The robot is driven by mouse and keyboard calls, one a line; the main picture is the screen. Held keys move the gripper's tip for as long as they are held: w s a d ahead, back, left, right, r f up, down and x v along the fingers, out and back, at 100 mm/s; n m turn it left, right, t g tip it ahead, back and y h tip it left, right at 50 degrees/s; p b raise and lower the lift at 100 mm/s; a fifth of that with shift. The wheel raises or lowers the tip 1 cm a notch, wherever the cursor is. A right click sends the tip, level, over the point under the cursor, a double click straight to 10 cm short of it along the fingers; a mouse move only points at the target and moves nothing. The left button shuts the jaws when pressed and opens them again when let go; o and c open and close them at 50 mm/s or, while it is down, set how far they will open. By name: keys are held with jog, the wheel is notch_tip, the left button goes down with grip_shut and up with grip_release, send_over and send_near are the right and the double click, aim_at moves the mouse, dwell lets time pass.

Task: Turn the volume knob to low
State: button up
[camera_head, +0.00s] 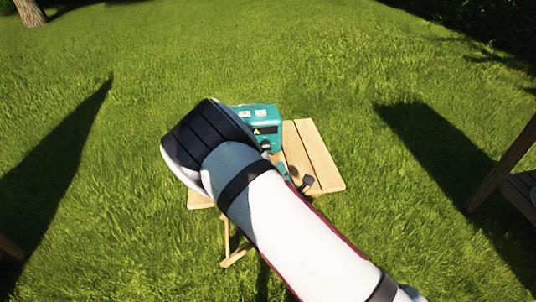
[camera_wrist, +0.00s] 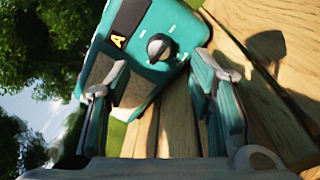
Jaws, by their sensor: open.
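The volume knob (camera_wrist: 160,47) is a round dark and silver dial on the front of a teal radio (camera_wrist: 185,22) in the wrist view. In the head view the radio (camera_head: 262,113) stands on the wooden table (camera_head: 318,155), partly hidden by my arm. My gripper (camera_wrist: 156,88) is open, its two fingers spread to either side below the knob in the wrist view. The knob appears between and beyond the fingertips; I cannot tell any contact. In the head view my arm mostly hides the gripper.
The table's right side has bare planks. Grass (camera_head: 430,90) surrounds the table, and wooden furniture (camera_head: 505,160) stands at the far right.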

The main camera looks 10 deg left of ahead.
jog(key=b+x, duration=0.1)
jog(key=x, duration=0.5)
jog(key=shift+w+a+b, duration=0.15)
jog(key=shift+w+b, duration=0.15)
jog(key=shift+b, duration=0.1)
jog(key=c, duration=1.2)
